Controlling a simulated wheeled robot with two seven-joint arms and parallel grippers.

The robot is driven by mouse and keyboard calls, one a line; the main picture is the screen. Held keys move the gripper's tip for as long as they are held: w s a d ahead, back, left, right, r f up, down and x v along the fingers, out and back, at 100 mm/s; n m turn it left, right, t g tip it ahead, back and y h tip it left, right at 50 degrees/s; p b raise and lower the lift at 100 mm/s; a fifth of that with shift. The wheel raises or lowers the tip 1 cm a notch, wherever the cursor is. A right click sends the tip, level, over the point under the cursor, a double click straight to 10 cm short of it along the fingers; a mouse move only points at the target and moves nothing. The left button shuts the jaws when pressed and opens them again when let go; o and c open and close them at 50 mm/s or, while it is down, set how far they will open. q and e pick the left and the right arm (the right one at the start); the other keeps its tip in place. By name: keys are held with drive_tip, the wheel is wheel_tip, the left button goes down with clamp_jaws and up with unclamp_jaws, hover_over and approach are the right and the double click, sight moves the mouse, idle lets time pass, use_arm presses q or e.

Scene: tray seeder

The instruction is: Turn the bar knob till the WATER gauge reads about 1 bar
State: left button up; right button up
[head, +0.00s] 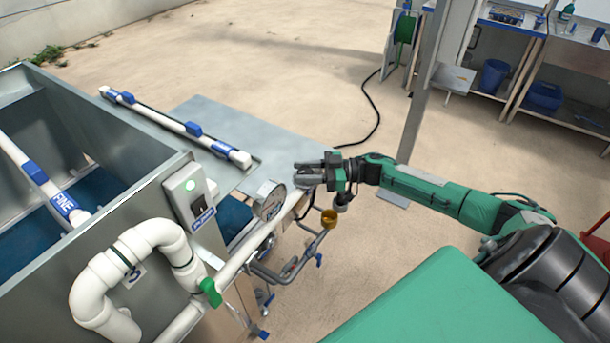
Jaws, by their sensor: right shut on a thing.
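The round gauge (270,202) sits on the white pipe at the front corner of the grey metal machine. Its face is small and seen at a slant, so I cannot read its needle or value. My right gripper (307,173) is just right of and beyond the gauge, at the end of the white pipe. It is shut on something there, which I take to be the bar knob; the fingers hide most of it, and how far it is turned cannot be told. My left gripper is out of view.
A pump switch box (191,197) with a lit green light stands left of the gauge. A green valve handle (211,292) sits on the pipe below. A yellow cup-shaped part (329,218) is close below my gripper. A white bar labelled FINE (62,205) lies in the tank.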

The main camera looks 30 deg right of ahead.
idle(0.4)
drive_tip(key=o, duration=1)
drive_tip(key=b+v, duration=0.4)
drive_tip(key=v, duration=1)
drive_tip(key=shift+w, duration=0.2)
